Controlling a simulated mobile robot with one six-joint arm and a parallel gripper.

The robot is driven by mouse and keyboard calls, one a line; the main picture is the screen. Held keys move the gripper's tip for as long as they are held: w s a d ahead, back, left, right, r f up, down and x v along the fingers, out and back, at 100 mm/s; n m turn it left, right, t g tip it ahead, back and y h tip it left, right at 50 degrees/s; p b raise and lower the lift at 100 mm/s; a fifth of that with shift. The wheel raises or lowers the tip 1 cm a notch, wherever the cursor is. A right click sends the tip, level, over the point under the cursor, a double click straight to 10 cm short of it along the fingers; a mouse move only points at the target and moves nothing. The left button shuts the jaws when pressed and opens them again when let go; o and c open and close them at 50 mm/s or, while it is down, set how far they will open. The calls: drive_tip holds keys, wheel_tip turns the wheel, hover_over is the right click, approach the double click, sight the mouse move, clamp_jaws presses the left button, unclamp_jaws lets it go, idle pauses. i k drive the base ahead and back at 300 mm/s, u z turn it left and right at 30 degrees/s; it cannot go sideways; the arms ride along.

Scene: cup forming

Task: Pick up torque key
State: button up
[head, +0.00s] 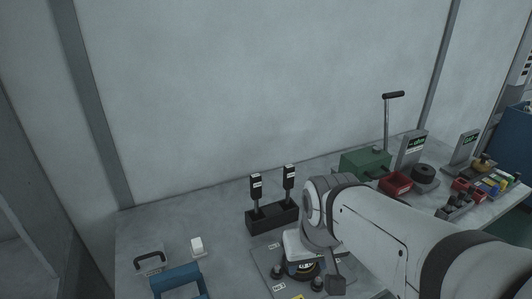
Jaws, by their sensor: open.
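Two black-handled tools with white labels, one on the left (256,192) and one on the right (289,180), stand upright in a dark block (262,222) on the bench. They look like keys, but the labels are too small to read, so I cannot tell which is the torque key. My gripper (316,277), at the end of my white arm, is low over a plate right of and in front of the block. It is open and apart from both tools. My wrist partly hides the gripper and the block's right end.
A grey plate (262,267) with a dark round fixture (300,270) lies under my wrist. A blue object (178,281), a white block (197,246) and a black handle (149,256) are at left. A wall closes the back.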

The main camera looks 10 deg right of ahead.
sight(288, 171)
drive_tip(key=u, duration=1.8)
drive_tip(key=k, duration=1.2)
drive_tip(key=z, duration=1.2)
drive_tip(key=i, duration=1)
drive_tip(key=z, duration=0.1)
